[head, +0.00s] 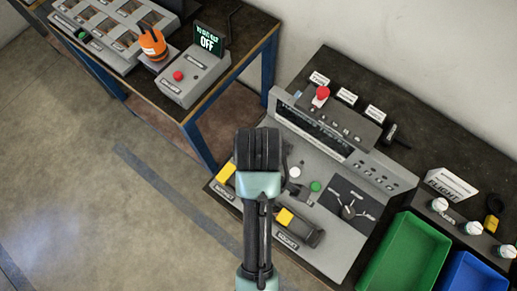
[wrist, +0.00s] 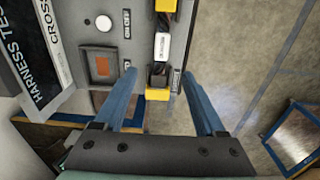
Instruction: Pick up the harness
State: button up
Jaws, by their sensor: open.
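The harness is on the grey test station (head: 345,235). In the wrist view it is a short run of dark cable with a white label sleeve (wrist: 162,46) and a yellow connector (wrist: 158,94) at the near end; another yellow piece is cut off at the top edge. In the head view, yellow connectors (head: 285,217) show either side of my arm, which hides the middle. My gripper (wrist: 158,73) is open and empty, its blue fingers spread either side of the near connector. Whether the fingers are at its height I cannot tell.
A green bin (head: 405,255) and a blue bin (head: 475,274) stand at the right. The left bench holds a grey box (head: 195,77) with a red button and an "OFF" screen, plus an orange object (head: 153,44). Floor (head: 90,190) is clear at the left.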

jog(key=f, duration=0.7)
jog(key=shift+s+p, duration=0.2)
jog(key=shift+p, duration=0.1)
jog(key=shift+w+f+p, duration=0.1)
jog(key=shift+f+p, duration=0.5)
jog(key=shift+f, duration=2.3)
grip_shut()
